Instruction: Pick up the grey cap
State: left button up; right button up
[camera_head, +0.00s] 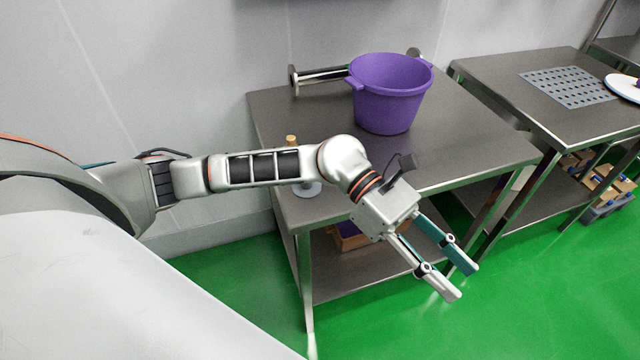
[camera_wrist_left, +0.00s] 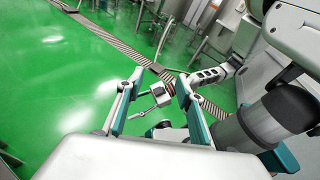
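I cannot pick out a grey cap with certainty. A grey round piece (camera_head: 309,190) shows on the near table's left part, partly hidden by my left arm; I cannot tell what it is. My left gripper (camera_head: 463,283) is open and empty. It hangs over the green floor, past the near table's front edge, and is apart from everything on the table. Its two spread fingers also show in the left wrist view (camera_wrist_left: 158,98). My right gripper (camera_wrist_left: 135,105) shows small in the left wrist view, its fingers apart, over the floor.
A purple bucket (camera_head: 388,100) stands on the near steel table (camera_head: 465,140), with a shiny metal pipe (camera_head: 322,77) behind it. A second table (camera_head: 510,105) to the right holds a perforated grey mat (camera_head: 567,87) and a white plate (camera_head: 625,88).

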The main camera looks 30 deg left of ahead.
pick_arm(q)
jog(key=w+a+f+m+y, duration=0.3)
jog(key=a+f+m+y, duration=0.15)
jog(key=a, duration=0.25)
jog(key=m+t+y, duration=0.3)
jog(key=y, duration=0.5)
send_over(311, 190)
jog(key=s+d, duration=0.1)
jog(key=d, duration=0.5)
jog(key=shift+s+d+r+b, duration=0.1)
jog(key=shift+s+r+b, duration=0.1)
jog(key=shift+r+b, duration=0.15)
jog(key=a+r, duration=0.1)
jog(key=a, duration=0.1)
jog(key=w+a+y, duration=0.1)
jog(key=a, duration=0.2)
jog(key=w+a+r+t+y, duration=0.1)
jog(key=a, duration=0.1)
jog(key=shift+a+r+m, duration=0.25)
jog(key=shift+a+r, duration=0.05)
jog(key=shift+r, duration=0.05)
jog(key=shift+a, duration=0.3)
jog(key=shift+w+a+f, duration=0.1)
jog(key=shift+f, duration=0.25)
jog(key=f, duration=0.6)
jog(key=shift+d+f+b, duration=0.3)
jog(key=shift+f+b, duration=0.1)
